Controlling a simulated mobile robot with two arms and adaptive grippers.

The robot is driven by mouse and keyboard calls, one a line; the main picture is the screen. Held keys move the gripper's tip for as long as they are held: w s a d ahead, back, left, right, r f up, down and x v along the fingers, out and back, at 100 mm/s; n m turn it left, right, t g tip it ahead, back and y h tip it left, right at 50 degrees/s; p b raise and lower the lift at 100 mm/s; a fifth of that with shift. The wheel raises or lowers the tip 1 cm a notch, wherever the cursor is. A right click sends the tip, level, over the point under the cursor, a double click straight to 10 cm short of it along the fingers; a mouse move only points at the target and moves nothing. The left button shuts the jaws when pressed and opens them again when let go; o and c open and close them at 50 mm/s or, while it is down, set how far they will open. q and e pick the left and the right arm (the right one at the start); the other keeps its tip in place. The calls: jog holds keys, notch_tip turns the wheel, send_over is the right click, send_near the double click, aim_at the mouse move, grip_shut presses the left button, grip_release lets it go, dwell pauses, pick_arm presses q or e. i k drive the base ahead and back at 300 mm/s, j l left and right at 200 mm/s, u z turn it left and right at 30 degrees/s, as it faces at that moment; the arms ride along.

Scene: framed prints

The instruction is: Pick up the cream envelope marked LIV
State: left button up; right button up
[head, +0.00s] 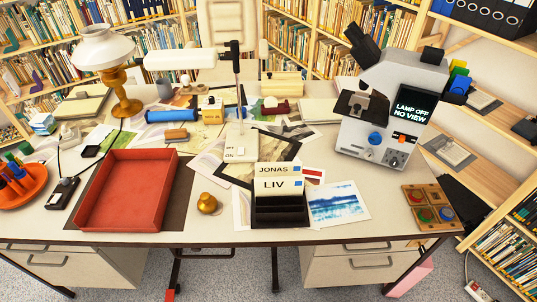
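The cream envelope marked LIV (280,186) stands upright in a dark letter holder (281,213) near the front edge of the desk, right of centre. Its lower part is hidden by the holder's front. A second cream envelope marked JONAS (279,169) stands just behind it and rises above it. Each has a small blue patch at its right end. Neither of my grippers shows in the head view.
A red tray (130,187) and a small gold object (207,203) lie left of the holder. Prints lie around it, one a blue seascape (338,205). A microscope (391,110) stands behind right, a lamp (238,100) behind. The front edge before the holder is clear.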

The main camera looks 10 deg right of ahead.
aim_at(280, 186)
jog(key=i+j+z, duration=0.1)
jog(key=j+z, duration=1.05)
